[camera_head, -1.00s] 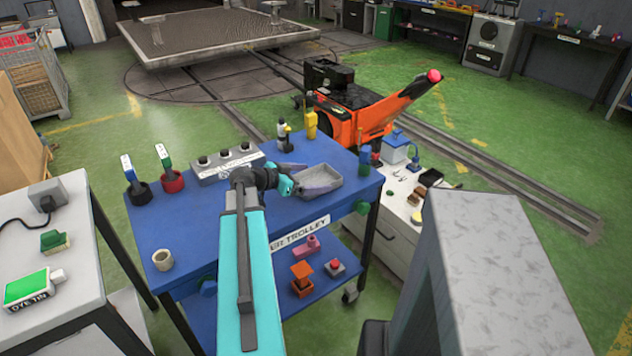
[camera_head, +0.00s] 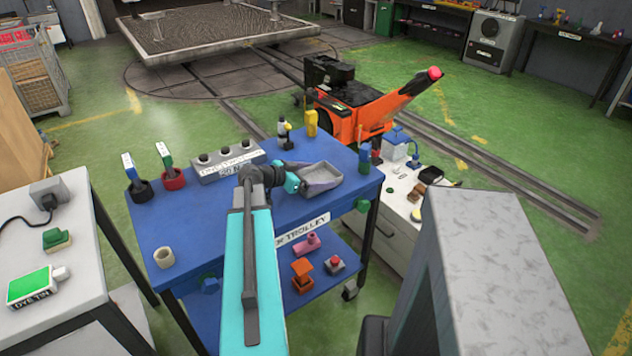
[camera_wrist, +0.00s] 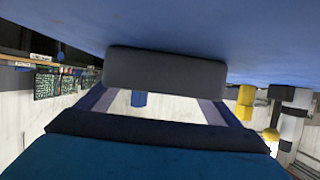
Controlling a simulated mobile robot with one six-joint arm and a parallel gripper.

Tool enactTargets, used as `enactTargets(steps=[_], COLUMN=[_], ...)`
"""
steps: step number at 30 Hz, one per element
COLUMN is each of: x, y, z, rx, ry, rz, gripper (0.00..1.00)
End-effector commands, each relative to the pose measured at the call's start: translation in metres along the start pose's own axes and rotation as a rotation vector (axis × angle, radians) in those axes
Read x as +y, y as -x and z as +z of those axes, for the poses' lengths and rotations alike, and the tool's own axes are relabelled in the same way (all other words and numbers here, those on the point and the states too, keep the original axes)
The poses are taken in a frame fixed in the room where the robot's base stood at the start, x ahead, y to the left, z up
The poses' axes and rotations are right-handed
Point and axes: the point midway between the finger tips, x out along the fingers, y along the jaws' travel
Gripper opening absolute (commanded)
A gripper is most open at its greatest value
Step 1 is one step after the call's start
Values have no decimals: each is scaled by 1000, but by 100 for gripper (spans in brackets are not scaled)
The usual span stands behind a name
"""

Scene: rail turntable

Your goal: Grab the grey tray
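The grey tray (camera_head: 322,175) is a shallow open dish at the right part of the blue trolley top, in the head view. My gripper (camera_head: 313,177) is at it, its purple-blue fingers close against the tray's sides. In the wrist view the tray (camera_wrist: 165,70) is a dark grey block between the blue top and my fingers (camera_wrist: 160,103), which reach it at both ends. The fingertips are hidden by the tray. The gripper looks shut on the tray. A clear gap under the tray cannot be made out.
An orange machine (camera_head: 365,120) stands behind. A white table (camera_head: 80,290) is at the left.

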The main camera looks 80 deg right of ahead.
Motion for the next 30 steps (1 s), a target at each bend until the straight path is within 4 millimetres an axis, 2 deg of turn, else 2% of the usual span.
enactTargets(steps=[17,23,30], x=[0,0,0], y=[3,10,20], z=[-8,-23,-50], rx=[1,1,2], ry=[-1,-3,-2], rz=[0,-1,-1], gripper=[61,61,61])
